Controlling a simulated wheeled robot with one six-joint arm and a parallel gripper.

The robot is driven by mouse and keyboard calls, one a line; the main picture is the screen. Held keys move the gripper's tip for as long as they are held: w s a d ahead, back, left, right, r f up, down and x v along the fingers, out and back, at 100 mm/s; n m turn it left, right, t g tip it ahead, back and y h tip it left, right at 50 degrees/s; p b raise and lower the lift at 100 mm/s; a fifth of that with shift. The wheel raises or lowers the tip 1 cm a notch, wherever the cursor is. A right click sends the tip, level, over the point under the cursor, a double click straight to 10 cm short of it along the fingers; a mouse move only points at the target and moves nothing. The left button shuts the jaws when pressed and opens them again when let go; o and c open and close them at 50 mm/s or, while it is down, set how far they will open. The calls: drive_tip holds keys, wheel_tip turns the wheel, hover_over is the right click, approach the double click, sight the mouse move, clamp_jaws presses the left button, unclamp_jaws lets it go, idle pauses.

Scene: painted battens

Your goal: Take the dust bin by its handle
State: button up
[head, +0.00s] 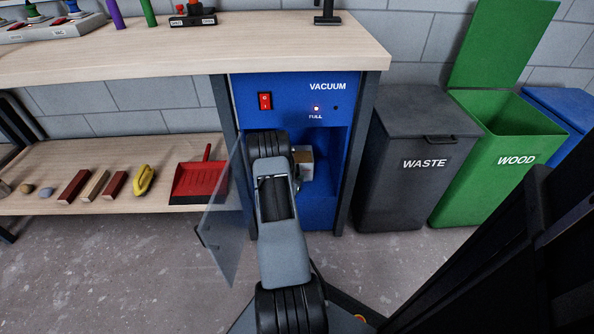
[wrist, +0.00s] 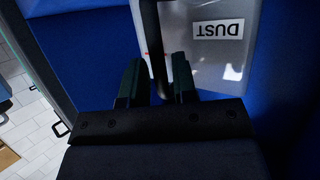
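The dust bin (wrist: 215,40) is a pale grey box with a DUST label, upside down in the wrist view, inside the blue vacuum cabinet (head: 325,205). A part of it (head: 305,160) shows beside my arm in the head view. Its handle (wrist: 150,35) is a dark upright bar. My gripper (wrist: 155,85) is open, with one finger on each side of the handle's near end; gaps seem to remain. In the head view my arm hides the gripper and the handle.
The cabinet's clear door (head: 222,215) stands open to the left of my arm. The red switch (head: 265,101) and the lit FULL lamp (head: 316,108) are above the opening. A red dustpan (head: 200,178) lies on the low shelf. The WASTE bin (head: 405,190) stands right.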

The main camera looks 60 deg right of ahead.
drive_tip(key=shift+d+f, duration=0.25)
drive_tip(key=shift+d, duration=0.45)
clamp_jaws()
drive_tip(key=shift+r, duration=0.1)
